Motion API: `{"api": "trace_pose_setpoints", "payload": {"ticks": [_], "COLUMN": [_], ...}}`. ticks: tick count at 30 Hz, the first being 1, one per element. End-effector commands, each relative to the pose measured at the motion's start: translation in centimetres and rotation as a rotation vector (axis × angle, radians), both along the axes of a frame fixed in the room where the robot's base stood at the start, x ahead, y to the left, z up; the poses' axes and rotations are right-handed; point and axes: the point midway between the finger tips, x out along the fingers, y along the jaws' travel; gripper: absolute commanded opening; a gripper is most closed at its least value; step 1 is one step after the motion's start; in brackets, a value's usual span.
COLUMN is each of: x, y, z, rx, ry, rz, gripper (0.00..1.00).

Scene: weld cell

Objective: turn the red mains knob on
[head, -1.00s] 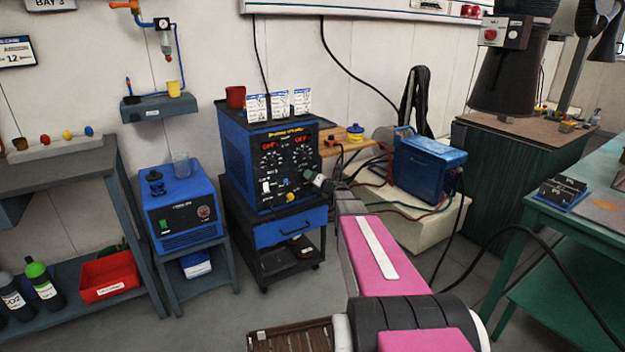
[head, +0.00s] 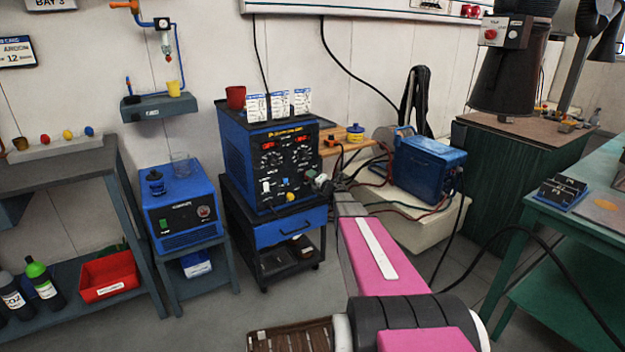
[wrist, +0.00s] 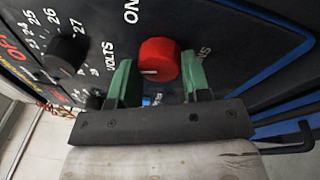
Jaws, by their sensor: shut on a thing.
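The red mains knob (wrist: 158,59) sits on the dark front panel of the blue welding machine (head: 236,160). In the wrist view, the green fingers of my gripper (wrist: 157,80) stand on either side of the knob, and the gripper is shut on it. A pale mark shows on the knob's lower left edge. A white "ON" label (wrist: 131,10) is above and left of the knob. In the head view my gripper (head: 321,181) is at the panel's right side, and the knob is mostly hidden there.
A black knob (wrist: 68,50) with a number scale is left of my gripper in the wrist view. The machine stands on a cart with a blue drawer (head: 283,232). A blue case (head: 428,170) with cables is to the right. Open floor lies in front of the cart.

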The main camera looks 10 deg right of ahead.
Motion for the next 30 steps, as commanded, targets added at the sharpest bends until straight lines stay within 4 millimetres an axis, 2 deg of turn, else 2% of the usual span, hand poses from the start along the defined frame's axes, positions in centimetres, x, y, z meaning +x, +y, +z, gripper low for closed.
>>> {"api": "trace_pose_setpoints", "payload": {"ticks": [30], "x": [-0.1], "y": [0.2], "z": [-0.21], "rx": [0.9], "ry": [0.292], "rz": [-0.001], "gripper": [0.2]}}
